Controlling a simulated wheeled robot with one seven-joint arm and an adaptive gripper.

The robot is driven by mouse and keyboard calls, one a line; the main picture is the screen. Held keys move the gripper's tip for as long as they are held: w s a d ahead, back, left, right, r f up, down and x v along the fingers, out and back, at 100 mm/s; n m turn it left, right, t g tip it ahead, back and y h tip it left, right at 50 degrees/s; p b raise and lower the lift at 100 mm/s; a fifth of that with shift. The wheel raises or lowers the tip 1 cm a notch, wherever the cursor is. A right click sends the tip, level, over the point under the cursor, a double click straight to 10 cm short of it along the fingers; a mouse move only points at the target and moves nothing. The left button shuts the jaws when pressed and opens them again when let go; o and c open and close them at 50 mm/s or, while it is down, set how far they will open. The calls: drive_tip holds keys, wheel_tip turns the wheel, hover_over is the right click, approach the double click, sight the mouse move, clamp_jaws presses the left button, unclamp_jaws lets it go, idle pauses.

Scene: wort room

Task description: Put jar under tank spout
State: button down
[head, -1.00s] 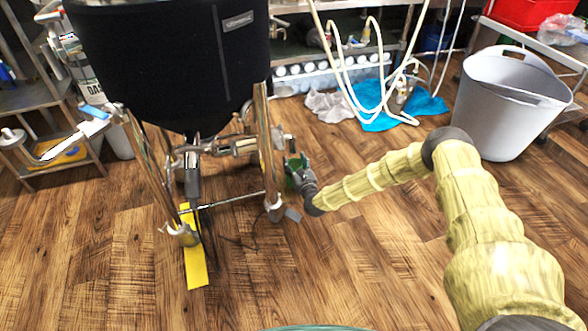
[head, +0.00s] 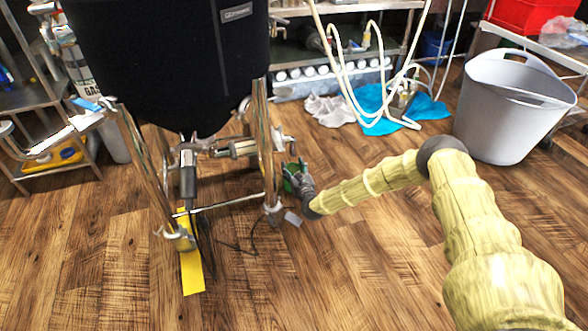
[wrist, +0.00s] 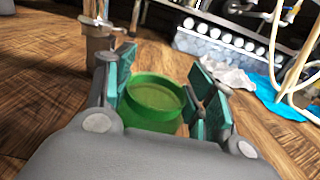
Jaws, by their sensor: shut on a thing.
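The green jar (wrist: 158,98) is between the two teal-padded fingers of my gripper (wrist: 160,105) in the wrist view, and the gripper is shut on it. The head view shows my gripper (head: 297,180) low over the floor, just right of the tank's right leg, with a bit of the green jar (head: 289,185) showing. The black-jacketed tank (head: 175,65) stands on metal legs at the left. Pipes and valve fittings (head: 235,148) run beneath it. I cannot tell for sure which end is the spout. The jar is beside the tank's leg, not beneath the tank.
A yellow strip (head: 192,265) and a dark cable (head: 232,245) lie on the floor by the tank's legs. A grey bin (head: 510,110) stands at the right. Blue cloth (head: 375,105) and white hoses lie at the back. Open wood floor lies in front.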

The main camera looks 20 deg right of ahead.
drive_tip(key=c, duration=0.5)
unclamp_jaws()
drive_tip(key=shift+f, duration=0.1)
drive_tip(key=shift+c, duration=0.2)
drive_tip(key=s+p, duration=0.7)
drive_tip(key=s, duration=0.5)
drive_tip(key=shift+d, duration=0.15)
